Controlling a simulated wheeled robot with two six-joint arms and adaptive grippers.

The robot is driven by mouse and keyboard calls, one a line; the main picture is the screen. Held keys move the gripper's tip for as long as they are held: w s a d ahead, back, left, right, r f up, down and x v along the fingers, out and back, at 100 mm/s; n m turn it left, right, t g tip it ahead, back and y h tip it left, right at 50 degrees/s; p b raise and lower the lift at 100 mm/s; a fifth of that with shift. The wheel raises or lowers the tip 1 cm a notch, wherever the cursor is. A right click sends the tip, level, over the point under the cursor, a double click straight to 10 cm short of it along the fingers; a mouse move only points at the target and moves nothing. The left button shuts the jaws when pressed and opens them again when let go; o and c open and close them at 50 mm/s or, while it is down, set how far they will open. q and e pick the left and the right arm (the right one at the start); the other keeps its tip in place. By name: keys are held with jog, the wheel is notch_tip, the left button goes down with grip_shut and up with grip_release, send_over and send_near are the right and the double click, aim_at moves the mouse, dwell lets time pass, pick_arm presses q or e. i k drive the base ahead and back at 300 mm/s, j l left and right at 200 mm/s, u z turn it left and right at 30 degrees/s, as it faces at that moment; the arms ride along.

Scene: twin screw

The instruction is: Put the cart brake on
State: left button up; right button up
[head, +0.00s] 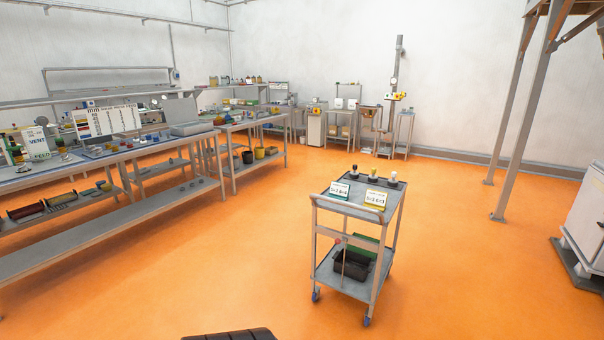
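A grey two-shelf cart (350,208) stands on the orange floor at centre right, with its push-handle end towards me. A small red knob (338,241) sits on the near end between the shelves, with a thin upright rod below it. It may be the brake lever; I cannot tell its setting. Blue casters (367,321) show at the near feet. A black bin (352,264) and a green bin (371,246) are on the lower shelf. Neither gripper is in view.
Long workbenches (110,155) loaded with parts run along the left. More stations stand by the back wall. A metal frame post (516,130) and a white cabinet (585,225) are at the right. The orange floor (225,260) around the cart is clear.

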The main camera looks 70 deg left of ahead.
aim_at(337, 240)
jog(key=u, duration=1.65)
